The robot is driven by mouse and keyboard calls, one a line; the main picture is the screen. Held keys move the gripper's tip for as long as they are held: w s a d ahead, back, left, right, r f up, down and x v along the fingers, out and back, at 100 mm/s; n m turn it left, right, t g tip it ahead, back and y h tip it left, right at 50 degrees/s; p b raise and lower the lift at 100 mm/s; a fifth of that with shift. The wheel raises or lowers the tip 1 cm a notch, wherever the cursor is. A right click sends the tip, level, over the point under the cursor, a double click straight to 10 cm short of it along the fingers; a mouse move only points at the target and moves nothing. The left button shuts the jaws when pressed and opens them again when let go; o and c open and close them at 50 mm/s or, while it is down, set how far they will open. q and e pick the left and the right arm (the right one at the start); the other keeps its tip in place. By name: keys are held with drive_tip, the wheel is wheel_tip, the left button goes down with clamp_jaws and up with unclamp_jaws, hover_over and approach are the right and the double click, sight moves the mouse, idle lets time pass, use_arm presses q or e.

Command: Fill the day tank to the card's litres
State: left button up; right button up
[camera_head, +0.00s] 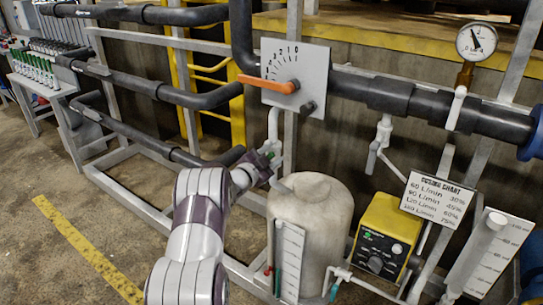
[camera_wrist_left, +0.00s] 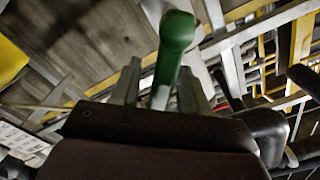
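My left gripper (camera_head: 272,160) is at a white vertical pipe just above and left of the pale tank (camera_head: 312,205). In the left wrist view a green-tipped handle (camera_wrist_left: 177,32) shows between the parted fingers (camera_wrist_left: 158,90). I cannot tell whether they press on it. A white scale with a sight tube (camera_head: 291,255) stands at the tank's front; its level is unreadable. A white dosing chart card (camera_head: 438,197) lists L/min and percent values; no litres total is readable. My right gripper is not in view.
An orange lever (camera_head: 268,84) sits on a numbered dial plate (camera_head: 300,65) above the tank. A pressure gauge (camera_head: 477,41) is at upper right. A yellow control box (camera_head: 385,240) stands right of the tank. Dark pipes and grey frame rails surround the arm.

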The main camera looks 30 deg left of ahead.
use_arm(q)
drive_tip(key=shift+s, duration=0.1)
drive_tip(key=s+a, duration=0.1)
drive_tip(key=s, duration=1.1)
drive_tip(key=shift+s+p, duration=0.25)
drive_tip(key=shift+p, duration=0.2)
